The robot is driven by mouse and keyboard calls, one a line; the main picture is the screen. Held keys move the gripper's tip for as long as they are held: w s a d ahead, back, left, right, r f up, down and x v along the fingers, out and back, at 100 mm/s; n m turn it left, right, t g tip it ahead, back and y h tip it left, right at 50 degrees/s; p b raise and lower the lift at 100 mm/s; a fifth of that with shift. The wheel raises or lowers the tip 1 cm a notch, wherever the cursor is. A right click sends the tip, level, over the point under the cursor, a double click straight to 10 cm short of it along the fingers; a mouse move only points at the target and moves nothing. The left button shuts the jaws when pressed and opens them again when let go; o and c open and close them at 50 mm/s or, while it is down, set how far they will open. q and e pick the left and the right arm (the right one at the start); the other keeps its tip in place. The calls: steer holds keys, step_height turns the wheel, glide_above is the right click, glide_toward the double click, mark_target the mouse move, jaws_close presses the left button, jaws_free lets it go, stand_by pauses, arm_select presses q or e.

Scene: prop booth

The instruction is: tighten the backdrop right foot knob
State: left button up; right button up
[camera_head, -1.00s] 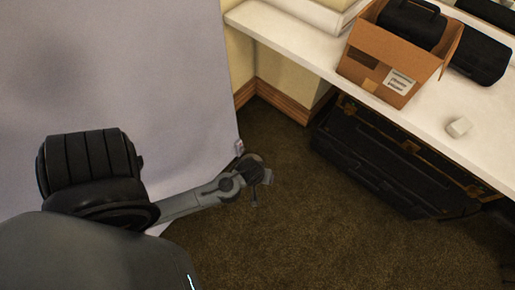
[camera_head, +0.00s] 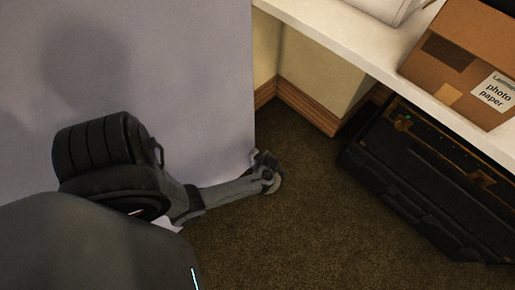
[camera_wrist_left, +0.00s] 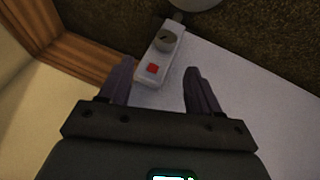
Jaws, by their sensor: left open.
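The backdrop (camera_head: 190,60) is a pale lavender sheet on the left of the head view; it also fills the right of the left wrist view (camera_wrist_left: 255,85). Its foot (camera_wrist_left: 150,72) is a pale bar with a red square, at the sheet's edge in the wrist view. A round grey knob (camera_wrist_left: 166,40) sits on this foot, beyond my fingertips. My left gripper (camera_head: 266,166) is open at the backdrop's lower right corner, and hides most of the foot in the head view. In the wrist view its fingers (camera_wrist_left: 159,67) straddle the foot, apart from the knob. My right gripper is not in view.
A white counter (camera_head: 345,50) runs along the right, with a cardboard photo paper box (camera_head: 455,60) on it. A black case (camera_head: 425,170) stands below. A wooden baseboard (camera_head: 305,107) borders the wall corner. The brown carpet (camera_head: 310,225) is clear in the middle.

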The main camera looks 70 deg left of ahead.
arm_select(q)
steer(key=d+b+x, duration=0.1)
steer(key=b+x, duration=0.6)
steer(key=x, duration=0.2)
steer(key=shift+f, duration=0.6)
steer(key=shift+s, duration=0.1)
steer(key=c, duration=1)
steer(key=shift+c, duration=0.2)
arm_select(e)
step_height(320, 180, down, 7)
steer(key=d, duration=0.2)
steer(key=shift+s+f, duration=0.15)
